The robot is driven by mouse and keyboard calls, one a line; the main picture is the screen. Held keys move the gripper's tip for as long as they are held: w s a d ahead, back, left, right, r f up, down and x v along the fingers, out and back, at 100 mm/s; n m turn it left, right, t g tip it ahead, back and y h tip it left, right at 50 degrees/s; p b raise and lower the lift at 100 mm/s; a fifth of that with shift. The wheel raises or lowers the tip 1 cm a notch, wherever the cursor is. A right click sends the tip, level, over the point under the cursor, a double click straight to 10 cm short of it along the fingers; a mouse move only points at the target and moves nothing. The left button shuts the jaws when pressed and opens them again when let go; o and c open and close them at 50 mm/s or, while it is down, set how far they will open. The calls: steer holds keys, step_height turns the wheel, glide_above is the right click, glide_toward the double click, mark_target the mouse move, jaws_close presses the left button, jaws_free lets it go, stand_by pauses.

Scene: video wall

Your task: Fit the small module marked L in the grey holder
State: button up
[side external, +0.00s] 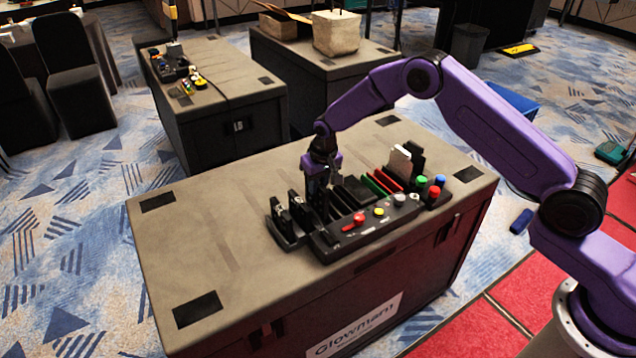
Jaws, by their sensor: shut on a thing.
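My gripper (319,186) is at the left part of a dark slotted console (350,236) on the near cabinet. It is shut on a small dark module (319,203), upright below the fingers. I cannot read any letter on it, nor tell whether its lower end is in a slot or just above it. A small dark rack (289,240) left of the console holds upright black modules with pale marks, one of them a black module (281,217). Their letters are too small to read. I cannot tell which part is the grey holder.
Right of my gripper, the console carries red and green cards, a red knob (359,218) and a yellow knob (379,211). A white block (400,161) and coloured cylinders stand at its right end. The cabinet top (215,235) is clear on the left.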

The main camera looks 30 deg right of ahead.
mark_target(318, 194)
steer(key=shift+f, duration=1.95)
stand_by(1.7)
steer(key=o, duration=1.1)
steer(key=shift+r, duration=4.05)
